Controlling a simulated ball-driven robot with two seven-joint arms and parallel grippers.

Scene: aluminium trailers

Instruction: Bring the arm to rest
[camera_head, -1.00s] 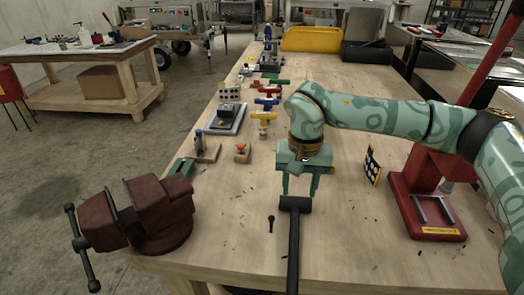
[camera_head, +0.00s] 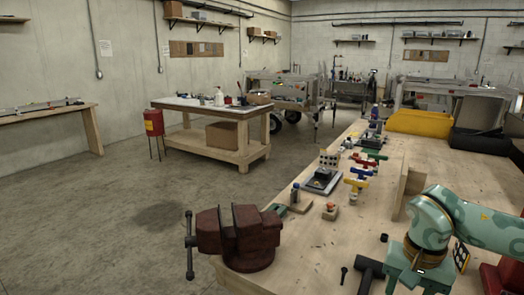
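My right arm comes in from the right edge in teal. Its gripper (camera_head: 408,276) is low at the bottom right, just right of the black mallet (camera_head: 370,268) lying on the wooden workbench (camera_head: 310,255). The fingertips are cut off or hard to make out, so I cannot tell how far apart they are. I see nothing held. My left gripper is out of view.
A rusty vise (camera_head: 245,238) sits at the bench's near left corner. A pale upright wooden piece (camera_head: 403,182) stands behind my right arm. Several small tools and colored T-handles (camera_head: 357,181) line the bench. Open floor (camera_head: 110,215) lies to the left.

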